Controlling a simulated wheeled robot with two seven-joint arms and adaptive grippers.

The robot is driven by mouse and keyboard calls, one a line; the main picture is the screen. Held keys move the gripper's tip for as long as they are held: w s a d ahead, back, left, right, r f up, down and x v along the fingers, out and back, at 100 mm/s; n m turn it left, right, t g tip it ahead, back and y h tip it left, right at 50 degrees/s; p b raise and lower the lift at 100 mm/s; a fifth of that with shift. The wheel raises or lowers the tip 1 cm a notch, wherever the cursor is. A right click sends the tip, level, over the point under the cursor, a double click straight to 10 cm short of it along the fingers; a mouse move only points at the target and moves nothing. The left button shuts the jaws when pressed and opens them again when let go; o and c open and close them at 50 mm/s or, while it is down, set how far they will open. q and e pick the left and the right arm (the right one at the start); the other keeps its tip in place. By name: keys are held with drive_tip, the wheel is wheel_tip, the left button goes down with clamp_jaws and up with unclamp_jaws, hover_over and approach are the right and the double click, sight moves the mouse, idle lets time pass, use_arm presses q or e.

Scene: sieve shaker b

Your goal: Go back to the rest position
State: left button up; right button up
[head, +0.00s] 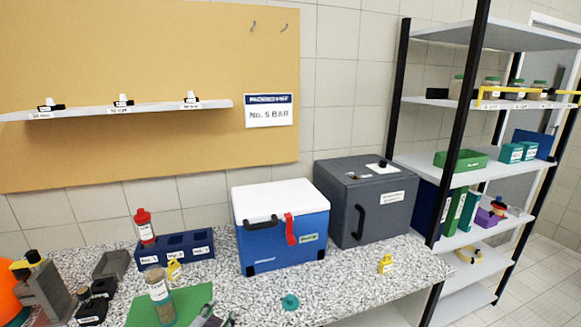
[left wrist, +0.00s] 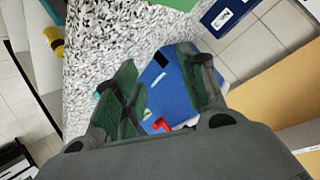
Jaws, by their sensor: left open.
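My left gripper (head: 210,316) shows only in part at the bottom edge of the head view, at the right edge of the green mat (head: 185,302). In the left wrist view my left gripper (left wrist: 163,88) is open, its two dark green-padded fingers apart with nothing held. The blue cooler box (left wrist: 158,82) shows beyond and between the fingers, apart from them as far as I can tell. In the head view the cooler box (head: 285,238) stands upright on the speckled bench with its white lid shut. My right gripper is not in view.
A jar (head: 159,297) stands on the mat. A blue rack (head: 185,250), a red-capped bottle (head: 144,227) and a teal knob-like piece (head: 290,302) are nearby. A dark grey box (head: 366,205) and a shelf unit (head: 462,175) stand right. The bench front right of the teal piece is mostly clear.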

use_arm(q)
drive_tip(key=s+a+f+n+g, duration=0.2)
drive_tip(key=s+f+g, duration=0.3)
drive_tip(key=s, duration=0.4)
drive_tip(key=s+a+f+n+g, duration=0.2)
drive_tip(key=s+f+g, duration=0.2)
drive_tip(key=s+f, duration=0.75)
drive_tip(key=f, duration=2.8)
drive_tip(key=s+a+f+g, duration=0.1)
drive_tip(key=s+a+f, duration=0.1)
drive_tip(key=s+f, duration=0.8)
drive_tip(key=s+a+f+g, duration=0.1)
drive_tip(key=s+f, duration=0.9)
drive_tip(key=s, duration=0.2)
drive_tip(key=shift+s+a+f+m, duration=0.15)
drive_tip(key=shift+a+m, duration=0.15)
drive_tip(key=shift+a, duration=0.1)
